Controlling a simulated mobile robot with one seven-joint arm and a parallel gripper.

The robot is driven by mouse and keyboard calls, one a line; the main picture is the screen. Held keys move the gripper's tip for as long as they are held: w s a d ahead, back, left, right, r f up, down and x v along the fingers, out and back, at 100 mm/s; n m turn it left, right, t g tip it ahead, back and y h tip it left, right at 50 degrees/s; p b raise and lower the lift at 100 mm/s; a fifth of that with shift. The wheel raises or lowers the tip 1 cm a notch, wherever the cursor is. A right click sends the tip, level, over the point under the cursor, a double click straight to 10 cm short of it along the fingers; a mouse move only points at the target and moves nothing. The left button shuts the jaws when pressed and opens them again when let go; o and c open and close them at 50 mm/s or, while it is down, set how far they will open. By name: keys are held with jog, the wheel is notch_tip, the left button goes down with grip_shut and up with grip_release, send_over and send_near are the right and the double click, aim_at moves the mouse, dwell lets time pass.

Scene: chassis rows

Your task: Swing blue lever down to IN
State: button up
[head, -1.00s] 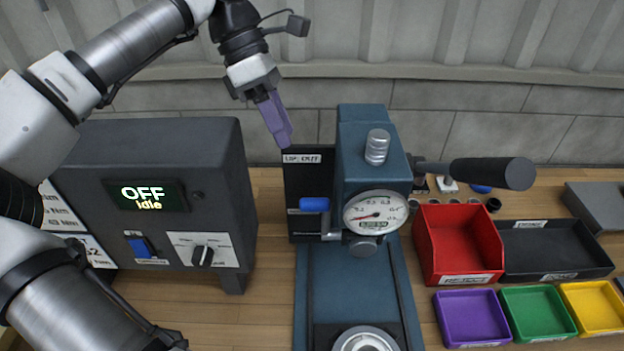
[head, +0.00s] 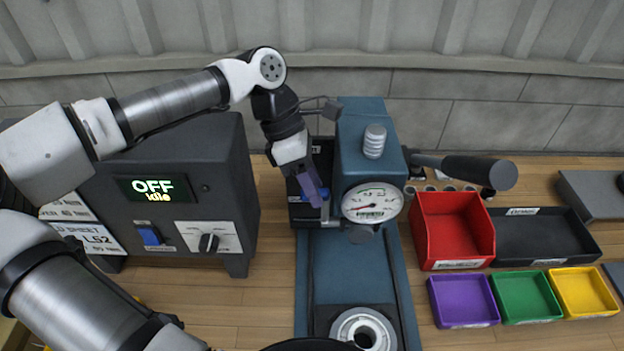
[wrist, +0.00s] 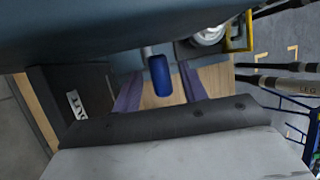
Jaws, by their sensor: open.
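The blue lever (wrist: 160,76) is a rounded blue grip on a short metal rod, fixed to the blue press (head: 364,262). In the wrist view it lies between the two purple fingers of my gripper (wrist: 160,82), which is open, with a gap on each side. In the head view my gripper (head: 316,203) is in front of the black label panel (head: 322,150), left of the gauge. It hides most of the lever there; only a bit of blue shows beside the fingers. The panel's wording is mostly covered in the head view.
A dark control box (head: 225,165) reading OFF idle stands close on the left. The pressure gauge (head: 372,203) and a black-handled lever (head: 480,171) are on the right. A red bin (head: 455,235) and several small trays stand further right.

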jog(key=shift+c, duration=0.3)
grip_shut()
jog(key=shift+f, duration=0.1)
